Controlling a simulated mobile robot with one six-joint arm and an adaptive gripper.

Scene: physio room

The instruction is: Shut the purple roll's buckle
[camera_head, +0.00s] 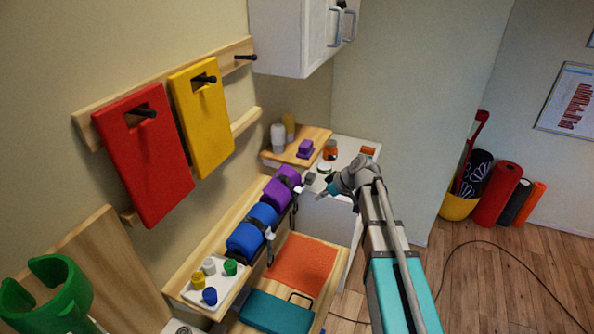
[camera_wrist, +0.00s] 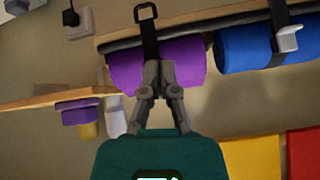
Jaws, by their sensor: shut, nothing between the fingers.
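The purple roll (camera_head: 282,187) lies on the wooden wall shelf beside the blue roll (camera_head: 252,229). It also shows in the wrist view (camera_wrist: 186,62), with a dark strap and an open frame-shaped buckle end (camera_wrist: 146,13) past the shelf edge. My gripper (camera_head: 321,194) is shut and empty. In the wrist view its fingertips (camera_wrist: 153,66) overlap the purple roll and strap; contact is unclear. Part of the strap is hidden behind the fingers.
The blue roll has a strap with a pale clip (camera_wrist: 289,39). A white tray (camera_head: 193,293) with coloured pots sits at the shelf's near end. A corner shelf (camera_head: 317,134) holds bottles and a purple block. Red (camera_head: 145,180) and yellow (camera_head: 212,145) boards hang on the wall.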

